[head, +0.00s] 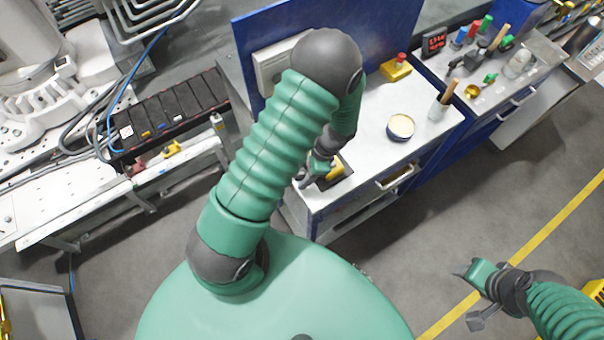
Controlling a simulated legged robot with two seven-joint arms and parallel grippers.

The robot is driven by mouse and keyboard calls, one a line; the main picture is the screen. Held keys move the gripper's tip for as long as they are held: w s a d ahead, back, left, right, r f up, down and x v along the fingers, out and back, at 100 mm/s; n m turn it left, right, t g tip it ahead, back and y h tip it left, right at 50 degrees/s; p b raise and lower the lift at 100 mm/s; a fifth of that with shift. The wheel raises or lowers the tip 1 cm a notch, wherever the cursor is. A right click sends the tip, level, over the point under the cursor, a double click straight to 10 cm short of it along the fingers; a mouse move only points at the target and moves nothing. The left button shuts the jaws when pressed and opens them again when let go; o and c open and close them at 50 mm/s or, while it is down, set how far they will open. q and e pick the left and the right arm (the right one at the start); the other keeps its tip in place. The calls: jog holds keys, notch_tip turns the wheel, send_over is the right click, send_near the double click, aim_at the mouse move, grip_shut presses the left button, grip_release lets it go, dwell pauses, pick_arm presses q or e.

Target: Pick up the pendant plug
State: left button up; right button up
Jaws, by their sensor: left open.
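A small yellow piece (334,172) lies on a dark patch at the near left corner of the white-topped blue workbench (345,205). It may be the pendant plug, but it is partly hidden and too small to be sure. My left gripper (310,178) points down right beside it, on its left. The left gripper is open; my own arm hides part of it, and I cannot tell whether it touches the yellow piece. My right gripper (469,296) is open and empty, over the floor at the lower right.
On the bench stand a round tin (400,127), a yellow box with a red button (396,68) and a cup with a brush (438,108). A blue panel (300,40) rises behind. A rack of dark modules (170,115) is at left.

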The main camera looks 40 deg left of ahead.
pick_arm(q)
jog(key=shift+a+f, duration=0.1)
jog(key=shift+a, duration=0.2)
jog(key=shift+c, duration=0.8)
jog(key=shift+a, duration=0.15)
jog(key=shift+c, duration=2.5)
jog(key=shift+d, duration=0.65)
grip_shut()
jog(key=shift+d, duration=0.1)
jog(key=shift+a+r, duration=0.25)
jog(key=shift+r, duration=0.1)
notch_tip(320, 180, up, 9)
jog(key=shift+f+b, duration=0.1)
jog(key=shift+b, duration=0.25)
jog(key=w+d+n+g+h+b, duration=0.1)
jog(key=w+d+n+h+b, duration=0.15)
jog(key=w+d+n, duration=0.55)
jog(key=m+t+y+p, duration=0.1)
jog(key=m+y+p, duration=0.15)
jog(key=m, duration=0.55)
send_over(302, 172)
jog(key=shift+r, duration=0.35)
pick_arm(e)
jog(key=shift+a+f, duration=0.3)
